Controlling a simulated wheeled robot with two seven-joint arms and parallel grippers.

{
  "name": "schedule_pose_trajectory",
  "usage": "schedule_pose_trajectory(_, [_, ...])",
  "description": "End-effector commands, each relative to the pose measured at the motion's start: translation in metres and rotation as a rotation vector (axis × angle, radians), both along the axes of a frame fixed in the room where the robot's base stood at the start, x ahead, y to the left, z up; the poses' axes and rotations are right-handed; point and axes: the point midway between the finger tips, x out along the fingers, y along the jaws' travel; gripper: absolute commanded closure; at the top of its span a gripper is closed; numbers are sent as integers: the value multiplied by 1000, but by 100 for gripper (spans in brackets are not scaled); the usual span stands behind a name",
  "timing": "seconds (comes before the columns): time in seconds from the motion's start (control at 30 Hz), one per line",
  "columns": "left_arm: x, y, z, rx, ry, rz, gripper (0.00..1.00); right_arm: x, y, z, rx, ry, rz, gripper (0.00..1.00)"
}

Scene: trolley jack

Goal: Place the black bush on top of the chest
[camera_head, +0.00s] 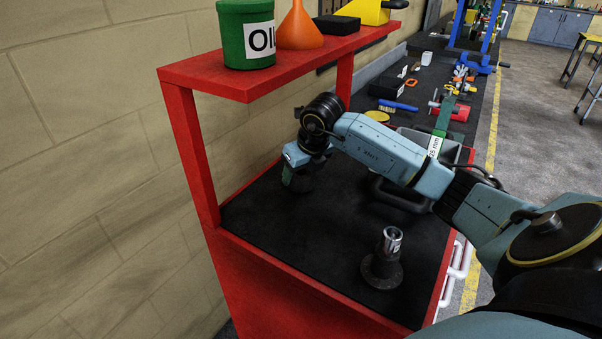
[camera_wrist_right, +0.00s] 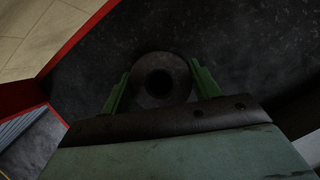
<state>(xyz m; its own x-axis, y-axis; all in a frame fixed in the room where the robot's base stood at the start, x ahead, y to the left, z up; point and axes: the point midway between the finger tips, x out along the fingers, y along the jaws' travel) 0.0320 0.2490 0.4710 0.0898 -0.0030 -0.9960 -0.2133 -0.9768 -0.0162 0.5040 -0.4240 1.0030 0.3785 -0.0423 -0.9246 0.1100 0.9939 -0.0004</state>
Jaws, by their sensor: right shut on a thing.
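The black bush (camera_wrist_right: 160,99) is a dark ring with a central hole, seen from above in the right wrist view. My right gripper (camera_wrist_right: 160,90) is shut on it, with a green finger on each side. In the head view, my right gripper (camera_head: 298,174) points down over the back left of the chest's black top (camera_head: 335,225). The bush is hard to make out there against the dark surface. I cannot tell whether it touches the top or hangs just above it. My left gripper is not in view.
A dark flanged part with a silver top (camera_head: 385,260) stands at the chest's front right. A red shelf (camera_head: 270,68) above the chest bears a green oil can (camera_head: 245,35) and an orange funnel (camera_head: 298,28). A wall (camera_head: 90,150) stands left. The top's front left is clear.

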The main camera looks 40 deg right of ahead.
Motion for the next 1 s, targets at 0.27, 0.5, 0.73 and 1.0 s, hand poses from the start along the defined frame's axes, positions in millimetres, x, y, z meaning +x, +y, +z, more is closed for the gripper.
schedule_pose_trajectory(0.27, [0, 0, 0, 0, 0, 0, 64, 1, 0, -6, 1, -7, -1, 88])
schedule_pose_trajectory(0.5, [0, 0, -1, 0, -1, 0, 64, 0, 0, -10, 0, -2, -1, 27])
schedule_pose_trajectory(0.73, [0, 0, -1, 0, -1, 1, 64, 0, 0, -10, 0, -2, -1, 17])
schedule_pose_trajectory(1.0, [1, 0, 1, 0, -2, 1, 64, -3, -1, 1, -1, -4, 0, 17])
